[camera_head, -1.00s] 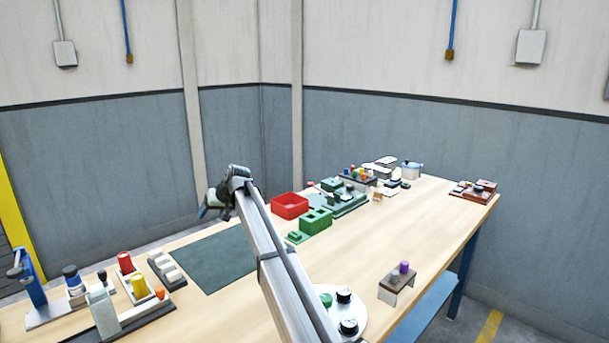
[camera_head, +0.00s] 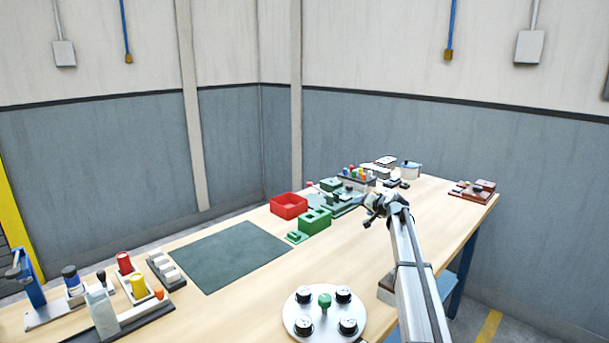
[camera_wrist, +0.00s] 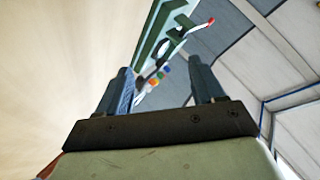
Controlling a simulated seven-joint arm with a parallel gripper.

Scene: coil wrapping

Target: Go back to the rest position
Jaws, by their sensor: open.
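My gripper (camera_head: 372,217) is at the end of my arm, above the right half of the wooden table (camera_head: 225,300). In the wrist view my gripper (camera_wrist: 160,88) has its two dark fingers wide apart, with nothing between them. Behind the fingers, small coloured parts and a green fixture show at a distance. My arm hides part of the table's right side and most of a small brown stand (camera_head: 386,288).
A white round plate (camera_head: 312,328) with black knobs and a green knob stands at the front. A dark green mat (camera_head: 222,255), a red bin (camera_head: 289,206) and a green block (camera_head: 314,221) lie behind it. Coloured cylinders (camera_head: 124,262) stand on the left.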

